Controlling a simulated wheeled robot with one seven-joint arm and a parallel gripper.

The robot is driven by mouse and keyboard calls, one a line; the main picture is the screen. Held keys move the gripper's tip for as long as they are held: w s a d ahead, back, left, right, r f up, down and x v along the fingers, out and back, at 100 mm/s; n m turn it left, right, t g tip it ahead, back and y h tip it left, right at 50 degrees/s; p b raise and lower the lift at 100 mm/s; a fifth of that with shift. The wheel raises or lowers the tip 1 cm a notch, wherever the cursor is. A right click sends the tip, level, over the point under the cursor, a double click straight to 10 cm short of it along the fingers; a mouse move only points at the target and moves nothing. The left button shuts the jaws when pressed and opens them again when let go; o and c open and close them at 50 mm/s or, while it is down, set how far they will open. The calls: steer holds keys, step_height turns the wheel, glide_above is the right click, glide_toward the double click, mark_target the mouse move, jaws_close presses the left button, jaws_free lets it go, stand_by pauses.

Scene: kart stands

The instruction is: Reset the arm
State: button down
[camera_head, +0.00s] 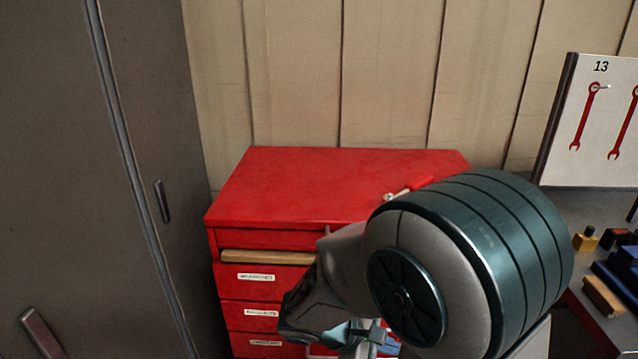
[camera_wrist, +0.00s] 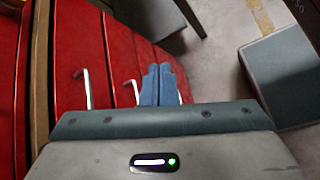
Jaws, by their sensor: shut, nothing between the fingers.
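My gripper (camera_wrist: 158,84) shows in the wrist view, its two blue-grey fingers pressed together with nothing between them. It is in front of the drawers of a red tool cabinet (camera_head: 330,185). In the head view my arm covers the right part of the cabinet, and the gripper is low, partly hidden behind my arm. The labelled drawer fronts (camera_head: 258,290) look closed. Silver drawer handles (camera_wrist: 87,90) show left of the fingers in the wrist view; I cannot tell whether the fingers touch the cabinet.
A red-handled tool (camera_head: 410,187) lies on the cabinet top. A tall dark locker (camera_head: 90,180) stands at left. A workbench with a yellow-based item (camera_head: 585,240) and a tool board (camera_head: 590,125) are at right. A grey box-shaped thing (camera_wrist: 285,75) stands on the floor.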

steer(key=s+d+r+m+y+p, duration=0.1)
steer(key=s+r+m+y+p, duration=0.1)
steer(key=s+r+m+y, duration=0.2)
steer(key=s+r+m+y+p, duration=0.2)
steer(key=r+m+y, duration=0.4)
steer(key=r+m, duration=0.3)
steer(key=shift+s+d+t, duration=0.4)
steer(key=shift+s, duration=0.5)
